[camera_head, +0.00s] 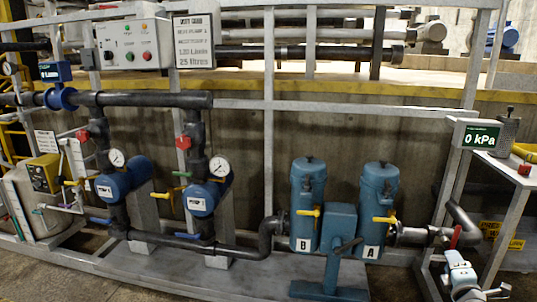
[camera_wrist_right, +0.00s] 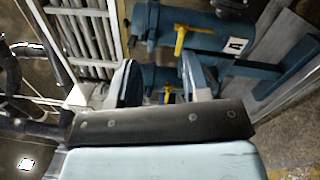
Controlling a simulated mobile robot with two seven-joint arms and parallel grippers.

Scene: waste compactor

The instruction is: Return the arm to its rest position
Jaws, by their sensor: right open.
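My right gripper (camera_head: 460,268) shows at the lower right edge of the head view, in front of the pipe frame and right of the teal canisters. In the right wrist view its two fingers stand apart with nothing between them (camera_wrist_right: 158,78). Beyond the fingers, that view shows the teal canister labelled A (camera_wrist_right: 215,38) with its yellow handle (camera_wrist_right: 180,40). The fingers appear clear of it. My left arm and gripper do not show in either view.
Canister A (camera_head: 378,205) and canister B (camera_head: 306,200) stand behind a teal pedestal (camera_head: 339,235). Blue pumps with gauges (camera_head: 208,195) are further left. A "0 kPa" display (camera_head: 477,137) is on the right frame. Concrete floor (camera_head: 50,280) is clear at lower left.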

